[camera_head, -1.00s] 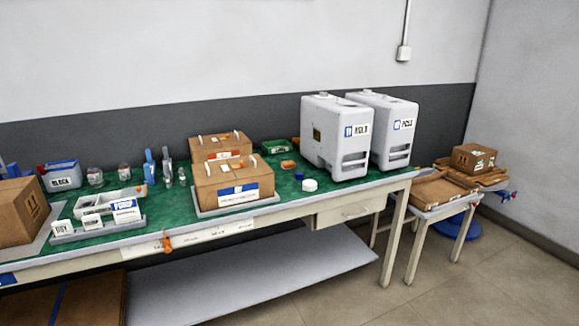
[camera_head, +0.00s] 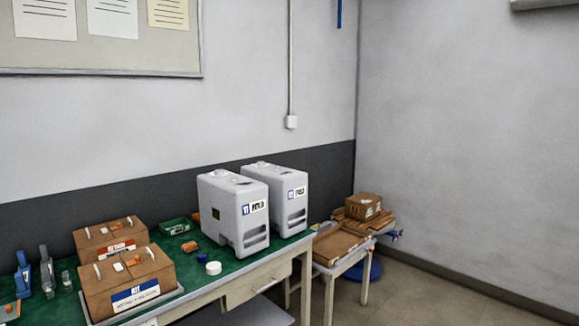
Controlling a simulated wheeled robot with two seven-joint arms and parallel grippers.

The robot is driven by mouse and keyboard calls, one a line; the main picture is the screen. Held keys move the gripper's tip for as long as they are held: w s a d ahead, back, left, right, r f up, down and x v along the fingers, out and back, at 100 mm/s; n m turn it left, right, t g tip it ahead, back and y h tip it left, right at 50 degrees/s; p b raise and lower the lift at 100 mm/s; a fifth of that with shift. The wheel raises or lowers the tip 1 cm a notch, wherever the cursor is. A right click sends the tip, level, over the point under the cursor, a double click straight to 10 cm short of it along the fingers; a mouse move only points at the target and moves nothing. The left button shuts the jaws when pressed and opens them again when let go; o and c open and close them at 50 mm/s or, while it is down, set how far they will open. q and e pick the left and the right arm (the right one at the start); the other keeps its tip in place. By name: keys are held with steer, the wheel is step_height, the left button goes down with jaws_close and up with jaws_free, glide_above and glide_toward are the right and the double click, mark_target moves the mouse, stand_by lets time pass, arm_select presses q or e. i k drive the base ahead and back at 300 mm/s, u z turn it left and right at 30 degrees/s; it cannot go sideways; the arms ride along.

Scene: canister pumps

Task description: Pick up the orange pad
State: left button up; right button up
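A small orange pad-like item (camera_head: 189,246) lies on the green top of the workbench (camera_head: 190,267), between a brown box with a red label (camera_head: 112,240) and a white canister (camera_head: 232,212). It is small in the picture, so I cannot make out its details. Neither of my grippers shows in the head view.
A second white canister (camera_head: 287,198), a round white lid (camera_head: 213,268), a green box (camera_head: 174,226) and a brown box with a blue label (camera_head: 130,285) stand on the bench. A side table (camera_head: 335,262) holds cardboard boxes. Floor is clear at right.

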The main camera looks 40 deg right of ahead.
mark_target(187, 247)
steer(key=z, duration=0.9)
